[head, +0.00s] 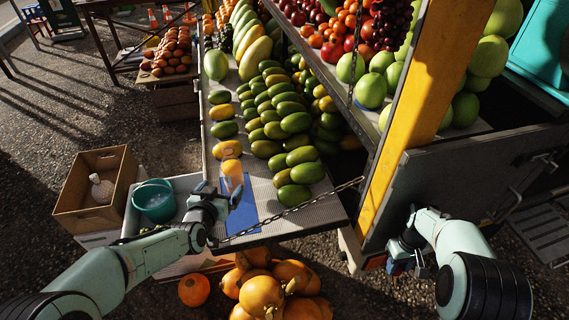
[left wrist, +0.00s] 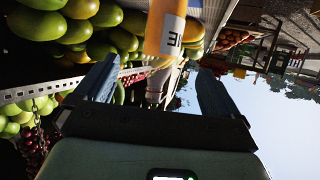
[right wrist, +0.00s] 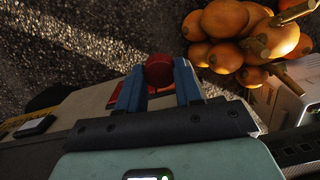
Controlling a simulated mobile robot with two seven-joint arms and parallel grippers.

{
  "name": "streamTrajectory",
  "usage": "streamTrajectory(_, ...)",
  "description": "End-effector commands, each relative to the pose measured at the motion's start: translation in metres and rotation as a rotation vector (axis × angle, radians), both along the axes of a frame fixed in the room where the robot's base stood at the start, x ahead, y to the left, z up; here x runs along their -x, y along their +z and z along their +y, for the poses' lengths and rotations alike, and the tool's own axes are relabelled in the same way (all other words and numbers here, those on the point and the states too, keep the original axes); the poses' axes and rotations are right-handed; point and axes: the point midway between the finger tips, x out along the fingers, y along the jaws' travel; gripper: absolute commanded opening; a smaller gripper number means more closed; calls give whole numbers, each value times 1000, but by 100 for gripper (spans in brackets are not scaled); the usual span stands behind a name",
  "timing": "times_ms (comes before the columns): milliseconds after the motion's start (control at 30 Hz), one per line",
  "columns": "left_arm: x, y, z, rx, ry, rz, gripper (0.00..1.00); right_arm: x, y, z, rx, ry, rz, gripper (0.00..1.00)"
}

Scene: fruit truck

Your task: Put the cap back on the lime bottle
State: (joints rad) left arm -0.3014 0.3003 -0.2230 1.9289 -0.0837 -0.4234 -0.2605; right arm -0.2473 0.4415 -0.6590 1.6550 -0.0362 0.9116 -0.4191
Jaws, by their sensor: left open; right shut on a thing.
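The lime bottle (head: 232,172) is orange and stands at the front of the truck's fruit shelf, by a blue sheet (head: 243,213). In the left wrist view, the bottle (left wrist: 166,30) shows a pale label with dark print and lies just beyond the spread fingers. My left gripper (head: 227,194) is open beside the bottle; I cannot tell if it touches. My right gripper (head: 405,266) is low, right of the truck's yellow post. In the right wrist view, it is shut on a round red cap (right wrist: 158,70). The bottle's top is not clear in the head view.
Mangoes (head: 290,125) fill the shelf behind the bottle. A chain (head: 300,208) crosses the shelf's front right corner. The yellow post (head: 412,105) stands between my grippers.

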Motion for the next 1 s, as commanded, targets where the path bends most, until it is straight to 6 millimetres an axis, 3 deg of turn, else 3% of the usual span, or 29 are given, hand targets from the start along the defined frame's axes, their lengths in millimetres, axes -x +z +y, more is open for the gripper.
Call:
streamTrajectory(267, -2, -2, 0, 0, 0, 2, 97, 0, -1, 0, 0, 0, 0, 7)
streamTrajectory(700, -58, -26, -11, 0, 1, 2, 97, 0, -13, 0, 0, 0, 5, 7)
streamTrajectory(1000, -62, -27, -12, 1, 0, 2, 97, 0, -13, 0, 0, 0, 4, 7)
